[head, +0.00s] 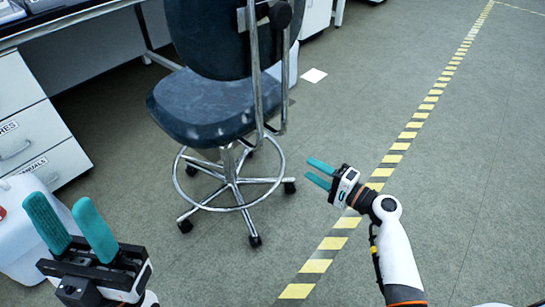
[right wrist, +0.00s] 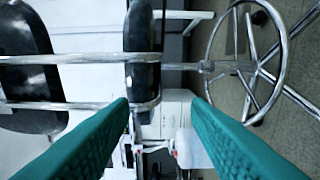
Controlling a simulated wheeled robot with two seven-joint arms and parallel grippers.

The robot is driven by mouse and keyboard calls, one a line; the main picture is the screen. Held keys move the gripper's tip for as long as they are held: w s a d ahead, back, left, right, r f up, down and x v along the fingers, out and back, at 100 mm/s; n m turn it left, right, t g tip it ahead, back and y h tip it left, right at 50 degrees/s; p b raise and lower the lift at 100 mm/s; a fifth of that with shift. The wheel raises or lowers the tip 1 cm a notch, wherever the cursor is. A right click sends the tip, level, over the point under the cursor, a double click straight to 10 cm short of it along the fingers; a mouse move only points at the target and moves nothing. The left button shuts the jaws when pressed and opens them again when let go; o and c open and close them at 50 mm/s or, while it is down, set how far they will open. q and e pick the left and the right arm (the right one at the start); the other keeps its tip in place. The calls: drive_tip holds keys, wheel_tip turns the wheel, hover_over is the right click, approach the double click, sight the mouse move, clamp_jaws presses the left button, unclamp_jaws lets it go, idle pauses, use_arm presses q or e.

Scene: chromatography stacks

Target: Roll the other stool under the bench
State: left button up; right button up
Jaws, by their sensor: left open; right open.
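A dark stool (head: 208,108) with a padded seat, a backrest, a chrome foot ring and a castor base stands upright in the middle of the head view. It is beside the bench (head: 60,18), with its seat clear of the bench edge. In the right wrist view its chrome foot ring (right wrist: 213,60) shows at right. My right gripper (head: 320,173) is open and empty, just right of the stool base and apart from it. My left gripper (head: 72,225) is open and empty at the lower left, away from the stool.
A drawer cabinet (head: 30,130) stands under the bench at left, with a white plastic container (head: 25,255) in front of it. A white paper (head: 314,75) lies on the floor. The floor at right is clear.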

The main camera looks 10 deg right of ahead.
sight(273, 146)
drive_tip(key=b+x, duration=0.3)
drive_tip(key=x, duration=1.1)
drive_tip(key=shift+w+a, duration=0.2)
drive_tip(key=shift+w, duration=0.1)
drive_tip(key=shift+w+a+r, duration=0.1)
drive_tip(key=shift+w+a, duration=0.3)
drive_tip(key=shift+w, duration=0.05)
clamp_jaws()
drive_tip(key=shift+s, duration=0.1)
